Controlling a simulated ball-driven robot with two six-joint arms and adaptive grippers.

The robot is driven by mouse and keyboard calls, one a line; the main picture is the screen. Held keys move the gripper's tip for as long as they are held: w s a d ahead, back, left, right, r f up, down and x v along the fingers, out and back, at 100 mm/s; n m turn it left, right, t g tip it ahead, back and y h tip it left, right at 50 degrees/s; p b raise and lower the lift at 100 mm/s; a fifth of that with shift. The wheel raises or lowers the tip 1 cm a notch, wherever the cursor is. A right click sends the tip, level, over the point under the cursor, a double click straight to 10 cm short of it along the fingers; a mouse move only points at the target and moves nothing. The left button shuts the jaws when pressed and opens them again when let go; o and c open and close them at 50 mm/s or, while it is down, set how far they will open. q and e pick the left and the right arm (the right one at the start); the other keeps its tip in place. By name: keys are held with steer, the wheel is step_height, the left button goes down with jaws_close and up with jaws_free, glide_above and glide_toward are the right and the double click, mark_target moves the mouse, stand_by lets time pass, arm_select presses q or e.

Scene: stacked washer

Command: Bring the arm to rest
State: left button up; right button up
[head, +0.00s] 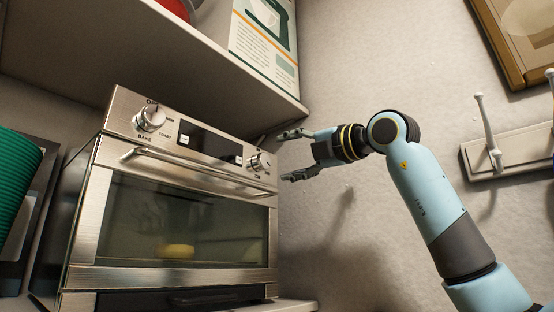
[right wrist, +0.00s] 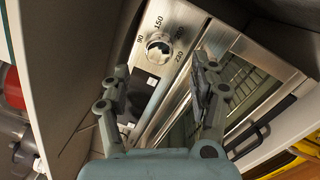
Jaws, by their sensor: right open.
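My right arm (head: 425,195) rises from the lower right of the head view, light blue and grey, and bends left at its wrist. My right gripper (head: 288,155) is open and empty, with its fingers pointing left beside the right end of the toaster oven's control panel. In the right wrist view the same gripper (right wrist: 158,85) shows its two fingers spread apart, with the oven's temperature knob (right wrist: 158,47) beyond them. The steel toaster oven (head: 90,235) has its glass door shut, and a yellow round item (head: 176,251) shows inside. My left gripper is not in view.
A shelf (head: 150,50) hangs above the oven, with a printed box (head: 262,60) and a red object (head: 176,8) on it. A wall hook rack (head: 510,150) and a framed picture (head: 515,40) are at right. A green ribbed object (head: 15,185) stands at left.

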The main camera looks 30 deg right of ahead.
steer(key=shift+s+f, duration=0.1)
steer(key=shift+s, duration=0.4)
